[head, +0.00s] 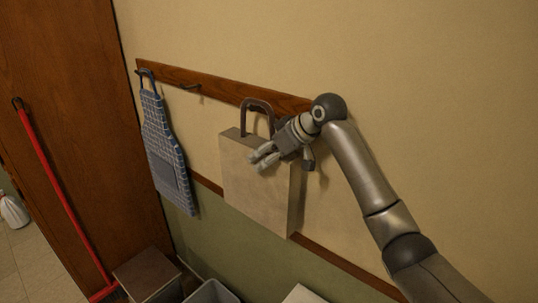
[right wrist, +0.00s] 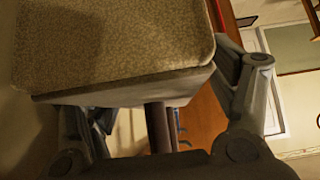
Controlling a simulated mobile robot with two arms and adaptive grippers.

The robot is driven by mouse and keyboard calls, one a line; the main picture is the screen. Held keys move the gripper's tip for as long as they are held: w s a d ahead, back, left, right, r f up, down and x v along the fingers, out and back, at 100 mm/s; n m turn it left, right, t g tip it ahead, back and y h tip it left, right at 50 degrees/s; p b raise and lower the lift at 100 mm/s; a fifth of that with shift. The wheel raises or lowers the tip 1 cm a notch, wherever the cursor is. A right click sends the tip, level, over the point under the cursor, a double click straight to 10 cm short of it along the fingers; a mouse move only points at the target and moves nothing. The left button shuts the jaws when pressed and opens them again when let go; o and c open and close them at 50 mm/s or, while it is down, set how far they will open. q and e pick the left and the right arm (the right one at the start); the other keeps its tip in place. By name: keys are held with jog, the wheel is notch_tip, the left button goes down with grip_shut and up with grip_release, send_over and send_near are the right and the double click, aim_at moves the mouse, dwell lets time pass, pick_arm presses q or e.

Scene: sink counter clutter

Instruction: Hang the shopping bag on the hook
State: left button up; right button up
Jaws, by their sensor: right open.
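The shopping bag (head: 250,180) is a flat beige bag with a dark looped handle (head: 258,104). It is upright against the wall, with its handle in front of the wooden rail (head: 225,90). Whether the handle sits on a hook is hidden. A bare dark hook (head: 191,87) sticks out of the rail to the left. My right gripper (head: 283,157) is open at the bag's upper right, with its fingers in front of the bag. In the right wrist view, the bag (right wrist: 110,45) and its handle (right wrist: 158,128) lie between the spread fingers. My left gripper is out of view.
A blue checked apron (head: 165,150) hangs on the rail's left end. A red-handled broom (head: 62,195) leans by the brown door (head: 60,70). A brown box (head: 147,272) and a grey bin (head: 211,291) stand below. The wall to the right is clear.

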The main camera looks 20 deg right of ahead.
jog(key=shift+s+d+r, duration=0.15)
jog(key=shift+d+r, duration=0.2)
jog(key=shift+r, duration=0.15)
jog(key=shift+s+d+r, duration=0.2)
jog(key=shift+s+r, duration=0.25)
jog(key=shift+r, duration=0.1)
jog(key=s+d, duration=0.6)
jog(key=s, duration=0.4)
jog(key=shift+s+d, duration=0.3)
jog(key=shift+d, duration=0.05)
